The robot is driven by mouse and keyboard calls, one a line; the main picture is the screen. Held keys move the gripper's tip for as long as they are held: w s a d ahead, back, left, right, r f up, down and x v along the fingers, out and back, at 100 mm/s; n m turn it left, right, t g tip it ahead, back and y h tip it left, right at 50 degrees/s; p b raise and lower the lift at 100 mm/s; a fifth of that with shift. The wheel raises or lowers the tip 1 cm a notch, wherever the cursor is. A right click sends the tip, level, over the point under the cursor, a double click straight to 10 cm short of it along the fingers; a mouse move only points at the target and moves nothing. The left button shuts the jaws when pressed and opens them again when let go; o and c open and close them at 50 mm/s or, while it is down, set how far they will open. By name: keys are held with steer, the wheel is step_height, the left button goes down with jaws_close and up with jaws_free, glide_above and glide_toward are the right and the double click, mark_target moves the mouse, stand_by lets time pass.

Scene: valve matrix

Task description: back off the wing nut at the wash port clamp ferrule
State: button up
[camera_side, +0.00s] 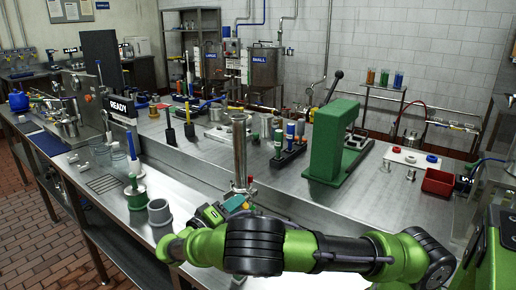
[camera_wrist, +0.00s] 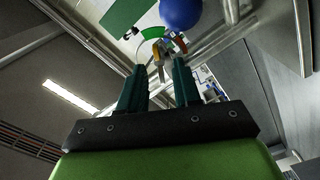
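My gripper (camera_wrist: 160,70) shows in the wrist view with its two teal fingers apart and nothing visibly clamped between them. A small brass-coloured part (camera_wrist: 158,58), which looks like the wing nut, shows between and just beyond the fingertips; I cannot tell whether they touch it. A green, white and red arc (camera_wrist: 153,33) and a blue ball (camera_wrist: 180,13) lie just past it. In the side view my gripper (camera_side: 236,203) is low at the foot of a vertical steel tube (camera_side: 239,150). The wing nut and clamp ferrule are too small or hidden there to make out.
A red bin (camera_side: 438,182) is at the far right.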

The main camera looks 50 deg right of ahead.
steer(key=shift+d, duration=0.7)
jaws_close()
steer(key=shift+n, duration=0.4)
steer(key=n, duration=1)
steer(key=shift+f+n, duration=0.2)
steer(key=shift+n, duration=0.2)
